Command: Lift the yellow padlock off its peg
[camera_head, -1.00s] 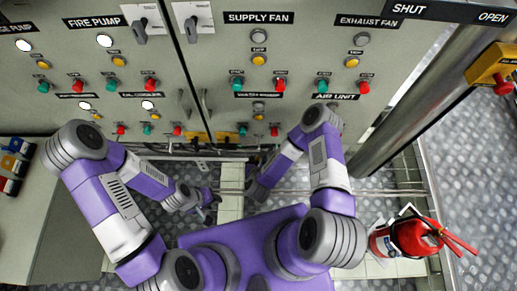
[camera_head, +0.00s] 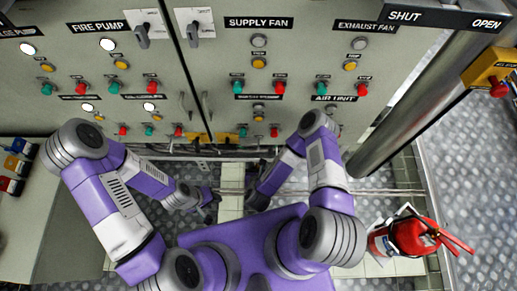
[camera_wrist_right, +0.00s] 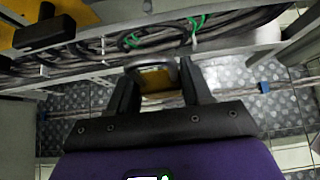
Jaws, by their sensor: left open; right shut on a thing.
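The yellow padlock (camera_wrist_right: 155,80) shows in the right wrist view, with a grey curved shackle and a yellow body. It sits between the black fingers of my right gripper (camera_wrist_right: 160,92), which is shut on it. No peg shows at the shackle. In the head view my right gripper (camera_head: 256,198) hangs low in front of the panel, dark and small, and the padlock cannot be made out there. My left gripper (camera_head: 208,205) is open and empty, a little to the left of the right one.
A grey control panel (camera_head: 205,70) with buttons and lamps stands ahead. Coloured blocks (camera_head: 12,163) sit on a cabinet (camera_head: 50,225) at left. A steel post (camera_head: 395,110), a red extinguisher (camera_head: 405,238) and a yellow stop box (camera_head: 490,68) are at right. Cable runs (camera_wrist_right: 110,45) lie beyond the right gripper.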

